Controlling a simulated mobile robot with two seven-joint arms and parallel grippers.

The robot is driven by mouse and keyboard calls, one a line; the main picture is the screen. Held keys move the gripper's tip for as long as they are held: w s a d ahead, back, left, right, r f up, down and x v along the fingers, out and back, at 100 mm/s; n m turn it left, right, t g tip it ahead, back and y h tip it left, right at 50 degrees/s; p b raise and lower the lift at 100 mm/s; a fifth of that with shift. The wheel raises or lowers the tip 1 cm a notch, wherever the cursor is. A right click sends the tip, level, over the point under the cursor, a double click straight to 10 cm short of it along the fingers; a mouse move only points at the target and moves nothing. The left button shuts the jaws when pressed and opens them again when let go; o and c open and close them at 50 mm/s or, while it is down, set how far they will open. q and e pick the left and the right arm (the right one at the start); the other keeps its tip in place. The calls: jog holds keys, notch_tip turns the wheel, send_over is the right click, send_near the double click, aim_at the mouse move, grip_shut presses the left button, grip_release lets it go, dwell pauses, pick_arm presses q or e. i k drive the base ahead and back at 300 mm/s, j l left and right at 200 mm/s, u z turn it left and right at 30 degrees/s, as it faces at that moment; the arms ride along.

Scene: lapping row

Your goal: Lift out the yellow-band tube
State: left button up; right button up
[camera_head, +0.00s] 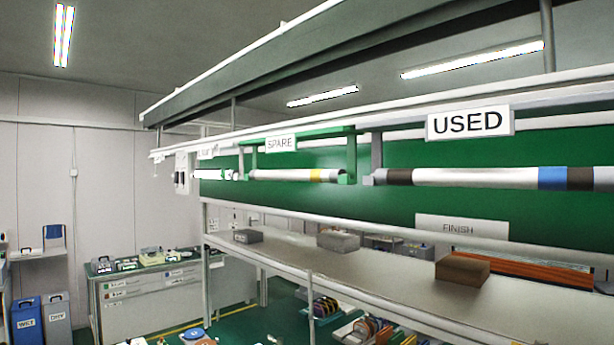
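The yellow-band tube (290,175) is a white tube with dark end sections and a yellow band near its right end. It lies level in the green holder (350,150) under the SPARE sign (281,144), in the middle of the upper rack. A second, longer tube (480,177) with a blue band and dark ends lies to the right under the USED sign (470,122). Neither of my grippers shows in the head view.
A shelf (370,275) below the rack carries a brown block (462,270) and grey blocks (338,241), with a FINISH sign (460,228) behind. A green-topped cabinet (150,290) stands at the left back. Open floor shows between them.

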aim_at(317, 175)
jog(key=i+j+z, duration=0.45)
jog(key=j, duration=0.25)
jog(key=i+j+z, duration=0.25)
jog(key=j, duration=0.15)
jog(key=j+z, duration=0.25)
jog(key=j, duration=0.15)
jog(key=i+j+z, duration=0.2)
jog(key=j, duration=0.3)
jog(key=j+z, duration=0.25)
jog(key=j, duration=0.2)
